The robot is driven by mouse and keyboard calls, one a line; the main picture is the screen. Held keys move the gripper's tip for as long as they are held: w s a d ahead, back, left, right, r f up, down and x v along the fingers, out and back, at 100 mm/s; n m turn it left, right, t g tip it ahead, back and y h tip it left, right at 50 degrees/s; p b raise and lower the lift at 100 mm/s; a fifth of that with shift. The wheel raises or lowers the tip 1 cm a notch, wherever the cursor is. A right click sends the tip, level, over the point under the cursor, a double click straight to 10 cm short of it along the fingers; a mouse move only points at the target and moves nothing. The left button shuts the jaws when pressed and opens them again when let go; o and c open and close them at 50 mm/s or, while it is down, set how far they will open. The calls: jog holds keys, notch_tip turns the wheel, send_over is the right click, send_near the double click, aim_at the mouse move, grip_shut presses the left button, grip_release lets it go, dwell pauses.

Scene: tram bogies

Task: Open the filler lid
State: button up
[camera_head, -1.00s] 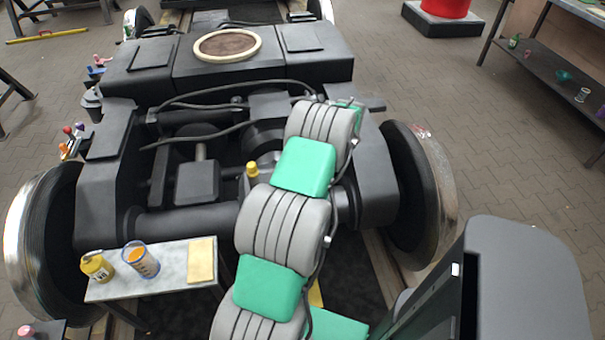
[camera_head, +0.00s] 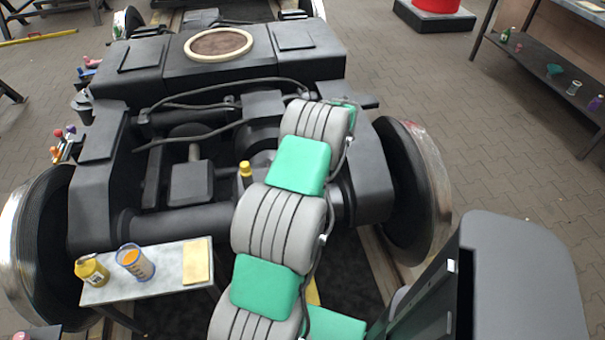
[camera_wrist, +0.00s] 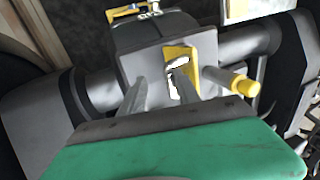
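In the wrist view a grey box-like housing (camera_wrist: 140,68) sits on the dark round axle casing. A yellow plate (camera_wrist: 171,53) with a bright white-silver piece is on its face; I take this for the filler lid, but cannot be sure. A yellow-capped stub (camera_wrist: 245,87) sticks out to its right; a yellow cap also shows in the head view (camera_head: 245,169). My gripper (camera_wrist: 158,82) is open, its two grey fingers apart over the housing. The right finger overlaps the yellow plate; I cannot tell whether it touches. In the head view my arm hides the gripper.
A small bench (camera_head: 148,280) at the front left holds a yellow can (camera_head: 92,271), a clear cup (camera_head: 135,262) and a yellow pad (camera_head: 197,260). Black hoses (camera_head: 215,93) cross the bogie frame. Large wheels (camera_head: 410,190) flank it.

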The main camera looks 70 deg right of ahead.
jog(key=shift+d+r, duration=0.15)
jog(key=shift+r, duration=0.05)
jog(key=v, duration=0.7)
jog(key=shift+r+p, duration=0.25)
jog(key=shift+p, duration=0.05)
jog(key=shift+s, duration=0.1)
